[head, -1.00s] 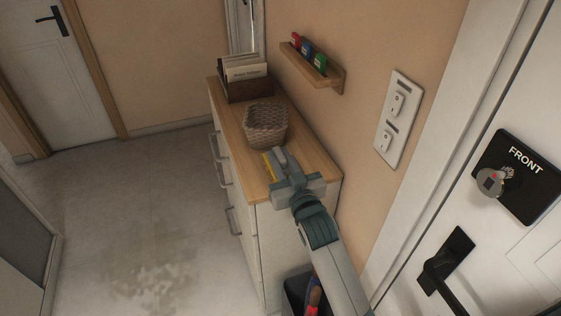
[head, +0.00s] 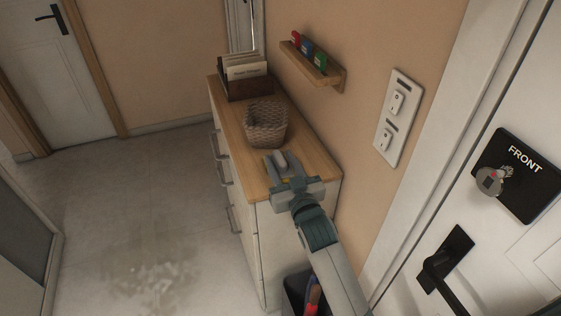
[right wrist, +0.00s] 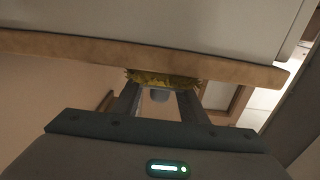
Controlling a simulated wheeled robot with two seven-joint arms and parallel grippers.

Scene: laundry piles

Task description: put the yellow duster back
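The yellow duster shows in the right wrist view (right wrist: 163,79) as a fuzzy yellow strip just beyond my fingertips, against the wooden top's edge. In the head view only a speck of yellow shows, as my gripper covers most of it. A grey rounded piece, perhaps its handle, sits between the fingers. My right gripper (head: 283,164) is over the near end of the dresser top (head: 236,134). It also shows in the right wrist view (right wrist: 158,93), with its fingers apart and gaps beside the grey piece. My left gripper is not in view.
A wicker basket (head: 266,127) stands on the dresser beyond my gripper, with a letter holder (head: 249,88) behind it. A small wall shelf (head: 312,68) holds red, blue and green items. A dark bin (head: 297,288) stands by the dresser's near end. The floor at left is clear.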

